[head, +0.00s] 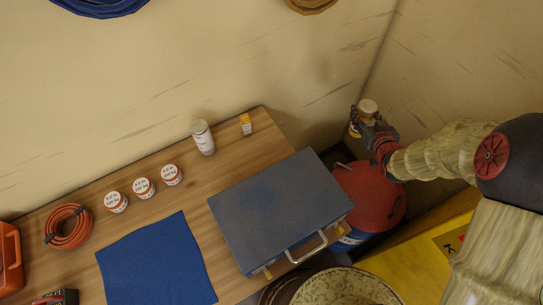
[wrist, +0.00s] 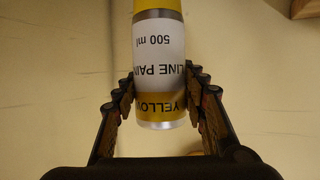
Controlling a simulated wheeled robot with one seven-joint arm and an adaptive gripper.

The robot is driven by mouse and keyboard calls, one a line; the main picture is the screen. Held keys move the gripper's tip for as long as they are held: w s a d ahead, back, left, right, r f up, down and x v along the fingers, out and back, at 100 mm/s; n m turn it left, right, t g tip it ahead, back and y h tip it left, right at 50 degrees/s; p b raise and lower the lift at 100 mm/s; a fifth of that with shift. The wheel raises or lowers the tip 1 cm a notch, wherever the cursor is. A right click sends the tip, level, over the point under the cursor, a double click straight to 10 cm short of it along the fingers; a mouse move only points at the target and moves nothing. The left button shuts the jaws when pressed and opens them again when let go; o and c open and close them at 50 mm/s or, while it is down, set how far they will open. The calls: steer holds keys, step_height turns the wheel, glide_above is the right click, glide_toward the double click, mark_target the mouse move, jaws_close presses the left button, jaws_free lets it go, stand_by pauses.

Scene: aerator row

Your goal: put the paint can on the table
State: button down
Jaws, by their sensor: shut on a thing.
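The paint can (wrist: 160,50) is white and yellow, labelled line paint, yellow, 500 ml. In the wrist view it sits between the two fingers of my gripper (wrist: 162,98), which is shut on it. In the head view my gripper (head: 369,127) holds the can (head: 368,107) up near the wall corner, beyond the right end of the table and apart from it; fingers partly hide the can. The wooden table (head: 235,155) runs along the wall from lower left to centre.
On the table are a blue-grey case (head: 275,205), a blue cloth (head: 155,262), several small white tins (head: 143,188), a white canister (head: 203,138), a small yellow box (head: 246,124) and an orange coil (head: 68,227). A red-lidded drum (head: 370,195) stands beside the table. Bare wood shows behind the case.

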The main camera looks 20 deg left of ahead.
steer(key=s+a+r+n+g+y+p, duration=0.2)
steer(key=a+r+n+g+y, duration=0.25)
steer(key=a, duration=0.55)
steer(key=s+a+r+n+g+y+p, duration=0.25)
steer(key=a+n, duration=0.25)
steer(key=a, duration=0.5)
steer(key=s+a+f+n+g+h+p, duration=0.1)
steer(key=s+a+n+g+p, duration=0.2)
steer(key=s+n+g, duration=0.8)
steer(key=shift+s+a+g+h, duration=0.3)
steer(key=shift+s+a+g, duration=0.5)
steer(key=shift+s+g, duration=1.15)
step_height(320, 180, down, 10)
steer(key=t, duration=0.1)
steer(key=shift+s, duration=0.45)
steer(key=shift+f+n, duration=0.1)
steer(key=shift+n, duration=0.15)
steer(key=c, duration=1.3)
jaws_free()
steer(key=shift+f, duration=0.1)
